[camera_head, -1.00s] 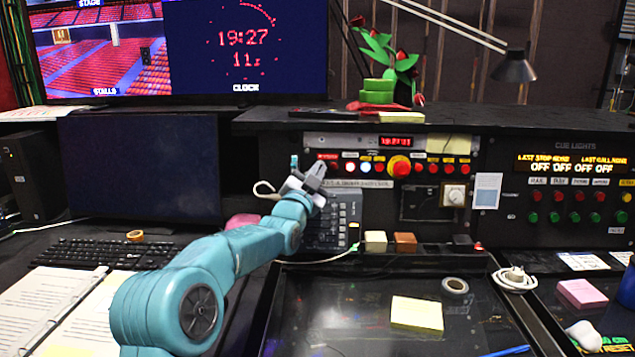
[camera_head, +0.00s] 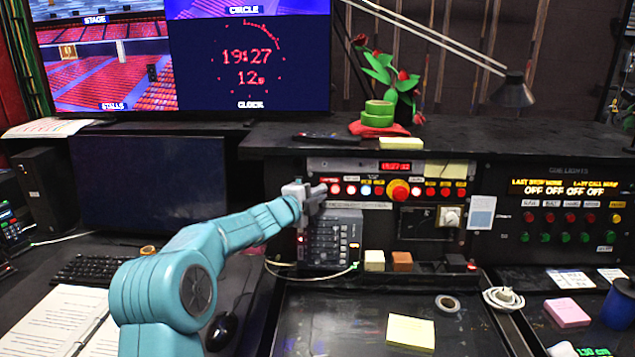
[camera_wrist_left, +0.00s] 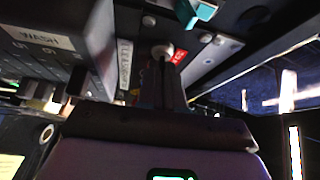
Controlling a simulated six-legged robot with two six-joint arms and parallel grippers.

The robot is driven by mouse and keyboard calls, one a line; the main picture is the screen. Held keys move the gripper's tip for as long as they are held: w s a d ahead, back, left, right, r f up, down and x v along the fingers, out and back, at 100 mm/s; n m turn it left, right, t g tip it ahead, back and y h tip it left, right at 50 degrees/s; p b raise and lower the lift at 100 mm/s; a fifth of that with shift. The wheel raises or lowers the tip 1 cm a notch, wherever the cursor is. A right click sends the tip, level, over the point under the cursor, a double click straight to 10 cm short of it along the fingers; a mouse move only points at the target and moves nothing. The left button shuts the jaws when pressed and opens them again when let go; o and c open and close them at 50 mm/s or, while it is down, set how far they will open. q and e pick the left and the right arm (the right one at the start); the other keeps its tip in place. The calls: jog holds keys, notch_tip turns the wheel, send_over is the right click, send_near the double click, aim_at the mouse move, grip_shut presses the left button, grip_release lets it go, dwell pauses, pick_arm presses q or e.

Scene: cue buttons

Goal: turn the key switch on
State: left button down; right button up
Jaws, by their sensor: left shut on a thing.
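My left gripper (camera_head: 321,190) is at the left end of the button row on the upper control panel. In the head view the gripper covers that spot. My right gripper is not in view.
A big red-topped knob (camera_head: 398,190) and several small buttons stand to the right along the panel. A grey keypad unit (camera_head: 333,240) is just below the gripper. A teal piece (camera_wrist_left: 199,10) is near the wrist. A lamp (camera_head: 513,92) hangs above the shelf.

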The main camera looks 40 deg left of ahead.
pick_arm(q)
jog(key=shift+r+m+g+p, duration=0.15)
jog(key=shift+m+g+p, duration=0.15)
jog(key=shift+m+p, duration=0.4)
jog(key=c, duration=1.3)
grip_release()
jog(key=shift+s, duration=0.55)
jog(key=s+d+r+b, duration=0.2)
jog(key=s+b, duration=0.1)
jog(key=s, duration=1.1)
jog(key=shift+s+d, duration=0.25)
jog(key=shift+s, duration=0.15)
